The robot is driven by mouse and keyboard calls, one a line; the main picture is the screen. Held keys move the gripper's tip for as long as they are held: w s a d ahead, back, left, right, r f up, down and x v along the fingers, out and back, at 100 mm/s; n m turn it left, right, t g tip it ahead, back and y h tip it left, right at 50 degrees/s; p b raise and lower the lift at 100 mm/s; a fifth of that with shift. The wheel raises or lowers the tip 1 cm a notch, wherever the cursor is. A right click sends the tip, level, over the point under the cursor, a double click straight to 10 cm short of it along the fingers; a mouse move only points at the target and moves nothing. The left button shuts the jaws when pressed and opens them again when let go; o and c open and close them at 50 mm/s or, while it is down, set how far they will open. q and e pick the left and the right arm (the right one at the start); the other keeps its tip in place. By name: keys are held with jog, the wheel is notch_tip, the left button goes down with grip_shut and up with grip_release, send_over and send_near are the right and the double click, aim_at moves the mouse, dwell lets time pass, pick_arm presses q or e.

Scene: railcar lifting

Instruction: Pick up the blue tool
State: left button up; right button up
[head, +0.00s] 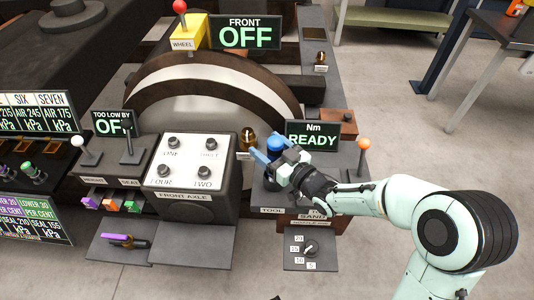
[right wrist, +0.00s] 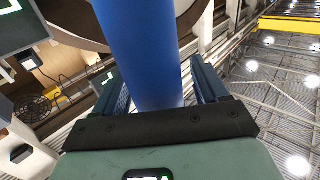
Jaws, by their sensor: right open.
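My right gripper (head: 270,156) has come in from the right and is at the tool. In the right wrist view its two fingers (right wrist: 158,88) are open, one on each side of the blue cylinder. The gripper hides the tool's lower part in the head view.
The grey FRONT AXLE box (head: 188,196) with several knobs stands left of the tool. The Nm READY display (head: 312,135) stands close behind it. An orange-topped lever (head: 364,145) is to the right. A dial plate (head: 311,249) lies below.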

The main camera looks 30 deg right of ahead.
jog(key=shift+s+d, duration=0.1)
jog(key=shift+s, duration=0.15)
jog(key=shift+c, duration=1)
jog(key=c, duration=1)
pick_arm(q)
jog(key=shift+s+d, duration=0.1)
jog(key=shift+s, duration=0.05)
pick_arm(e)
jog(key=shift+r, duration=0.1)
jog(key=shift+r, duration=0.3)
pick_arm(q)
jog(key=s+d+r+g+h+p, duration=0.1)
jog(key=s+d+r+p, duration=0.3)
jog(key=s, duration=0.5)
notch_tip(320, 180, up, 3)
jog(key=shift+d+m+g+p, duration=0.15)
jog(key=shift+m+g+p, duration=0.15)
jog(key=shift+g+p, duration=0.65)
pick_arm(e)
notch_tip(320, 180, up, 20)
jog(key=shift+f, duration=0.25)
